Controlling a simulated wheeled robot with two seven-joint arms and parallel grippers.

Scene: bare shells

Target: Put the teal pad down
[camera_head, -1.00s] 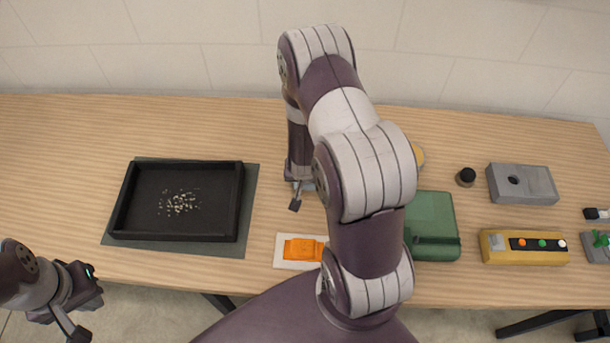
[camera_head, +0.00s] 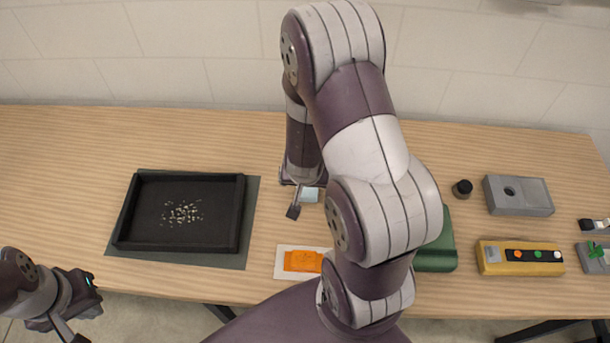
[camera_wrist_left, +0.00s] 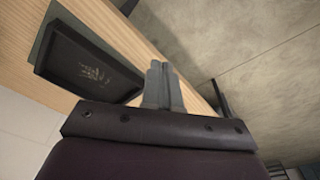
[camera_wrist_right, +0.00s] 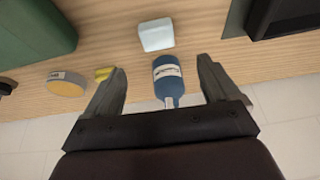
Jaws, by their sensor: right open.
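The teal pad is a small pale block (camera_head: 310,194) on the table near the middle, partly hidden by my right arm. It also shows in the right wrist view (camera_wrist_right: 156,34), beyond my fingertips and apart from them. My right gripper (camera_wrist_right: 160,67) is open with nothing gripped, its fingers spread. In the head view my right arm hides most of this gripper; one finger shows left of the pad. My left gripper (camera_wrist_left: 163,84) has its fingers together and empty, off the table's front left edge.
A black tray (camera_head: 243,215), orange item (camera_head: 303,261), green box (camera_head: 437,255) and yellow button box (camera_head: 520,259) stand around.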

